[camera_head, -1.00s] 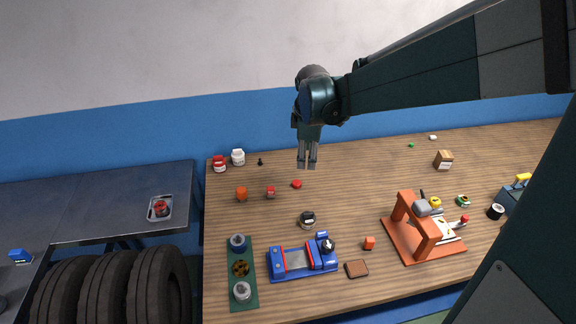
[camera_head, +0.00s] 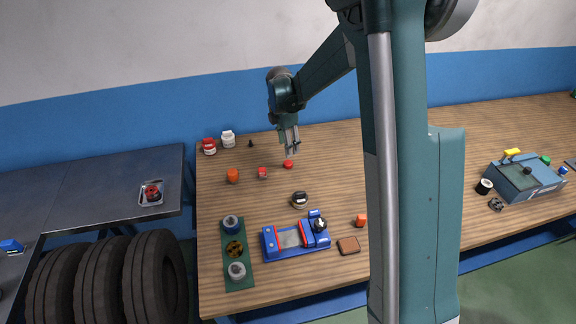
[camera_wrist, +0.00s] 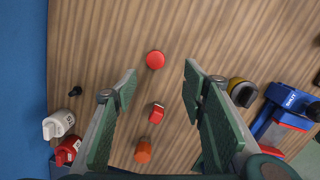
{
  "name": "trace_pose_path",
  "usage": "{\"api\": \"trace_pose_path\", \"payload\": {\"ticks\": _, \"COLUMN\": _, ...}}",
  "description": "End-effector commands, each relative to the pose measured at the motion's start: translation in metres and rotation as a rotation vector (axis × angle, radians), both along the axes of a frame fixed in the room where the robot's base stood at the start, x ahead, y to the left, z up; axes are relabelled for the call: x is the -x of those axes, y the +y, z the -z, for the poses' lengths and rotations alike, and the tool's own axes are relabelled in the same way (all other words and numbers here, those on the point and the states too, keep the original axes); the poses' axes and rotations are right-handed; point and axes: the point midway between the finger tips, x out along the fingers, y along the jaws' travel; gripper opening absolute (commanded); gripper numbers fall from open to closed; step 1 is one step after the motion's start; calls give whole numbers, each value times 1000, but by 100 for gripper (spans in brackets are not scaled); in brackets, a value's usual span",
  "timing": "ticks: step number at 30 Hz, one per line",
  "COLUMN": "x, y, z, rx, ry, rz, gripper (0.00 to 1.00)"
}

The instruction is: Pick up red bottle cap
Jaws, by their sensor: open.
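The red bottle cap (camera_wrist: 155,59) is a flat round red disc lying on the wooden table. In the wrist view it lies ahead of my gripper (camera_wrist: 159,78), roughly centred between the two open fingers and a little beyond their tips. In the head view the cap (camera_head: 288,164) is on the table just below my gripper (camera_head: 292,153), whose fingers point down at it. My gripper is open and holds nothing. The height between fingertips and cap cannot be told exactly.
A small red block (camera_wrist: 157,113) and an orange piece (camera_wrist: 143,151) lie near the cap. Red (camera_head: 209,146) and white (camera_head: 228,139) jars stand at the back left. A black-topped container (camera_head: 299,200) and a blue device (camera_head: 296,237) stand nearer the front. Bare table surrounds the cap.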

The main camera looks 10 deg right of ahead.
Motion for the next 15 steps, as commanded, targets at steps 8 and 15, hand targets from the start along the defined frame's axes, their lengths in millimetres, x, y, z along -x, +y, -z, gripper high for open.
{"api": "trace_pose_path", "payload": {"ticks": 8, "x": -16, "y": 1, "z": 31, "rx": 14, "ry": 38, "rz": -93, "gripper": 42}}
{"api": "trace_pose_path", "payload": {"ticks": 15, "x": -18, "y": 1, "z": 35, "rx": 15, "ry": 44, "rz": -106, "gripper": 42}}
